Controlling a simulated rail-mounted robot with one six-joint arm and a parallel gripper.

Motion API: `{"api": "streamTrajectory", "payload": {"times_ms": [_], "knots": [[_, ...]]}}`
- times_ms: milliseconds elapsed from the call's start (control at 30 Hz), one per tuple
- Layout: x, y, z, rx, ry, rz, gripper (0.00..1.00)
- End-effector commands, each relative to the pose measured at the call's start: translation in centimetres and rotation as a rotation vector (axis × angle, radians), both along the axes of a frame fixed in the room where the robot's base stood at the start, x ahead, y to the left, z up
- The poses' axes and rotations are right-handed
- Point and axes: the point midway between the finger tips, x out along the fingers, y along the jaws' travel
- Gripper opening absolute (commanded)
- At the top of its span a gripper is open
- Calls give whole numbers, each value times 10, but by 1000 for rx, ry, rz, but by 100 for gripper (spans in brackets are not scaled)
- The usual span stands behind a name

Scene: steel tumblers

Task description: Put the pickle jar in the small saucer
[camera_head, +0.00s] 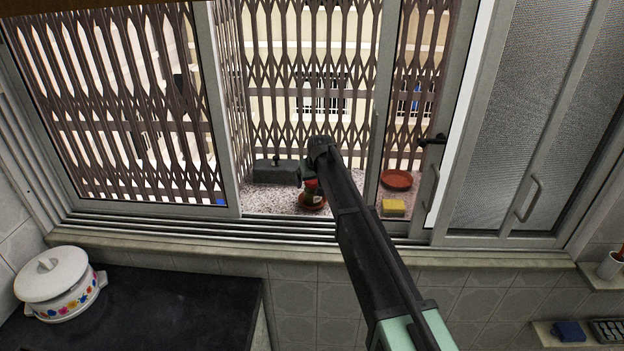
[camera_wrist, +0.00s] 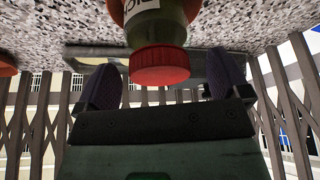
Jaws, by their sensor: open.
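The pickle jar (camera_head: 312,190), dark green with a red lid, stands on the granite ledge beyond the open window. A small red-orange saucer (camera_head: 312,202) shows around its base, and the jar appears to stand upright in it. In the wrist view, which looks upside down, the jar (camera_wrist: 163,35) has its red lid towards my gripper (camera_wrist: 164,80). My gripper is open, with one finger to each side of the lid and a visible gap around it. The saucer's rim shows only in part there. In the head view my gripper (camera_head: 307,172) partly covers the jar.
A larger red saucer (camera_head: 397,179) and a yellow sponge (camera_head: 393,207) are on the ledge to the right. A dark grey box (camera_head: 276,171) stands to the left. A metal lattice grille (camera_head: 290,80) closes off the back, and window frames flank the opening.

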Motion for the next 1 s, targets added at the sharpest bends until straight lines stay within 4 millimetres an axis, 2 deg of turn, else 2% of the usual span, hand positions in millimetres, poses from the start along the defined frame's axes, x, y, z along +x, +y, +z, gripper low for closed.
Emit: {"api": "streamTrajectory", "payload": {"times_ms": [33, 200, 300, 400, 667, 733, 767, 867, 967, 1000], "knots": [[-6, -3, 25, 0, 0, 0, 94], [-22, -10, 69, 0, 0, 0, 94], [-29, -13, 86, 0, 0, 0, 94], [-33, -15, 91, 0, 0, 0, 94], [-33, -15, 87, 0, 0, 0, 94], [-38, -17, 88, 1, 7, 6, 94], [-45, -20, 88, 3, 17, 14, 94], [-89, -36, 90, 21, 78, 74, 94], [-159, -64, 91, 55, 171, 156, 94], [-187, -80, 87, 60, 203, 160, 94]]}}
